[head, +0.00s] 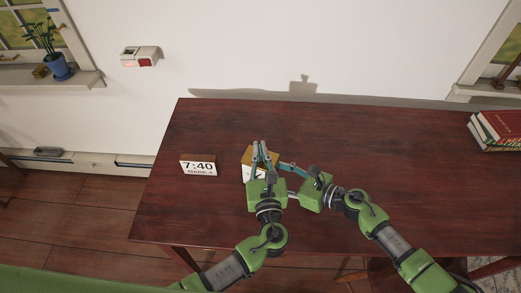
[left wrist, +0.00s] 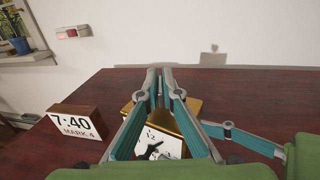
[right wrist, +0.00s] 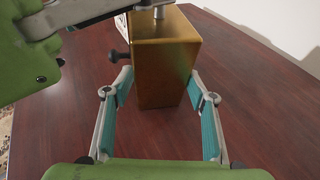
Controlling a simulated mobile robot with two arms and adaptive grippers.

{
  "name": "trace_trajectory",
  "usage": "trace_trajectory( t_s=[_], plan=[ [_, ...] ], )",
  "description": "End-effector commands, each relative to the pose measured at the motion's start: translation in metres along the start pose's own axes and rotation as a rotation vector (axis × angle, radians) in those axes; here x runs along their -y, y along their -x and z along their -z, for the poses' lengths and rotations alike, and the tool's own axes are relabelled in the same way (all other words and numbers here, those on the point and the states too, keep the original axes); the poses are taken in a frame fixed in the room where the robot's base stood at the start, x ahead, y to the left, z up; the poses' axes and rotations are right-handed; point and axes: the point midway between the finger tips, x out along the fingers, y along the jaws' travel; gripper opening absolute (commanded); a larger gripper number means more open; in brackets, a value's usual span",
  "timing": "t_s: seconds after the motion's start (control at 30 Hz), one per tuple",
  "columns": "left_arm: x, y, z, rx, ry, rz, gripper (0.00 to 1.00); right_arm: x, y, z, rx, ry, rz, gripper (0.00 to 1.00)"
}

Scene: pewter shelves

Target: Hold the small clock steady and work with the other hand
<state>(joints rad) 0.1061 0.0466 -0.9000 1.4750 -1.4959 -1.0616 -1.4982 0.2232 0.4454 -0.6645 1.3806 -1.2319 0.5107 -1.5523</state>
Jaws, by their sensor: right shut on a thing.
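The small clock (left wrist: 160,146) is a gold-brown box with a white face, numerals and dark hands. It stands on the table. In the right wrist view its plain gold side (right wrist: 165,75) shows, with a dark knob on the left and a metal stem on top. My right gripper (right wrist: 162,85) is shut on the clock, one finger at each side. My left gripper (head: 260,143) is above and in front of the clock, its fingers close together. I cannot tell whether its tips meet. Its fingers hide part of the clock's face and top.
A white sign (head: 198,166) reading 7:40 and MARK 4 stands left of the clock on the dark red table (head: 400,140). Books (head: 497,130) lie at the right edge. A plant (head: 58,62) is on the windowsill. The table between clock and books is largely clear.

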Motion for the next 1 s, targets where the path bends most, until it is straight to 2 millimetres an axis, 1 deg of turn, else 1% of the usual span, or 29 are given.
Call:
trace_trajectory(
  t_s=[0.2, 0.6, 1.0],
  plan=[
    [-0.0024, 0.0, 0.0006, 0.001, -0.003, 0.141, 0.0, 0.0003, 0.0002, 0.0002, 0.0, -0.003, 0.0, 0.24],
    [0.0, 0.0005, -0.0006, 0.003, 0.0, 0.422, 0.0, 0.0003, 0.0002, 0.0, 0.0, -0.003, 0.0, 0.24],
    [0.0023, 0.0014, -0.0025, 0.007, 0.006, 0.605, 0.0, 0.0003, 0.0, -0.0001, 0.0, -0.002, 0.0, 0.24]
  ],
)
